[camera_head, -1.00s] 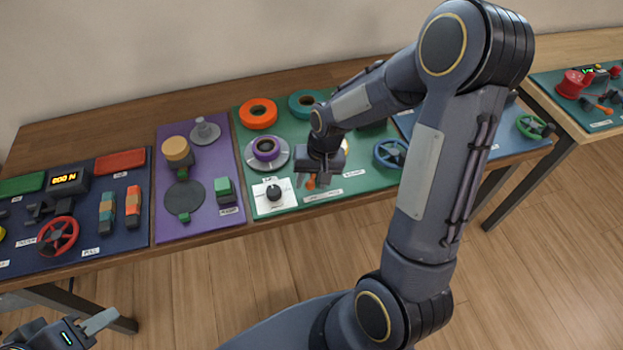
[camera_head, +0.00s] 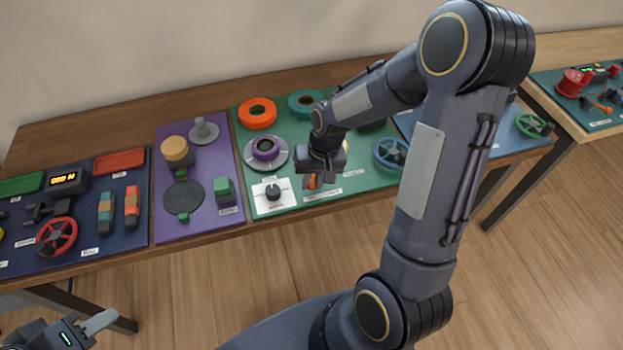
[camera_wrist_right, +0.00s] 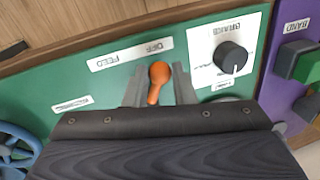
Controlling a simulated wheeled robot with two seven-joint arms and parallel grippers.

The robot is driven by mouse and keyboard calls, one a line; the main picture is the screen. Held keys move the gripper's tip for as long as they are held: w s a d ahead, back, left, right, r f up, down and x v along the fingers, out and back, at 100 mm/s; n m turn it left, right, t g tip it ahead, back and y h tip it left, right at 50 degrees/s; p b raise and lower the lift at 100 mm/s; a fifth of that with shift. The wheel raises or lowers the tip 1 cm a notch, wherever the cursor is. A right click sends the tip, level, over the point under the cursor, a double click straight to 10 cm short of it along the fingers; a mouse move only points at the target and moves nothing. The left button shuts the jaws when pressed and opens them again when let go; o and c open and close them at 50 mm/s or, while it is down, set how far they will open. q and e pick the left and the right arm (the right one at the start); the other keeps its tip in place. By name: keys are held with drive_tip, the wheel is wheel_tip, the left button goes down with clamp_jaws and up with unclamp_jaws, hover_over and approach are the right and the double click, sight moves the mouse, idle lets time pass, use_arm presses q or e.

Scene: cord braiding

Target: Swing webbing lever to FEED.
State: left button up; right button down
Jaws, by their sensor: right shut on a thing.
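The webbing lever is orange, and its knob (camera_wrist_right: 158,78) shows between my right gripper's fingers in the wrist view. It stands beside the OFF end of a white OFF/FEED label (camera_wrist_right: 130,54); FEED is at the label's left end there. In the head view a bit of the orange lever (camera_head: 311,181) shows under my right gripper (camera_head: 313,184), at the green panel's front. My right gripper (camera_wrist_right: 159,84) is shut on the lever. My left gripper (camera_head: 90,325) is at the lower left, off the table, only partly in view; its opening cannot be judged.
A black BRAKE knob (camera_wrist_right: 230,57) on a white plate sits close beside the lever. A blue handwheel (camera_head: 390,153) is to the right on the green panel (camera_head: 352,187). Tape rolls, orange (camera_head: 257,113) and purple (camera_head: 265,149), lie behind. A purple panel (camera_head: 205,220) adjoins on the left.

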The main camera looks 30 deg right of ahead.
drive_tip(key=n, duration=0.1)
drive_tip(key=d+n, duration=0.1)
drive_tip(key=n, duration=0.1)
drive_tip(key=shift+s+d+g+b, duration=0.15)
drive_tip(key=shift+s+g+b, duration=0.15)
drive_tip(key=shift+s, duration=0.05)
drive_tip(key=d+n, duration=0.1)
drive_tip(key=n, duration=0.2)
drive_tip(key=shift+s+d+n+g, duration=0.15)
drive_tip(key=shift+d+n+g, duration=0.15)
drive_tip(key=shift+d, duration=0.05)
drive_tip(key=d+n, duration=0.1)
drive_tip(key=n, duration=0.1)
drive_tip(key=shift+d+n+g, duration=0.1)
drive_tip(key=shift+n+g, duration=0.2)
drive_tip(key=shift+w+d+n, duration=0.1)
drive_tip(key=shift+d+n, duration=0.2)
drive_tip(key=shift+n, duration=0.4)
drive_tip(key=shift+w+d+n, duration=0.1)
drive_tip(key=shift+d+n, duration=0.2)
drive_tip(key=shift+n, duration=0.4)
drive_tip(key=c, duration=2.2)
unclamp_jaws()
drive_tip(key=c, duration=1.2)
unclamp_jaws()
drive_tip(key=shift+c, duration=0.2)
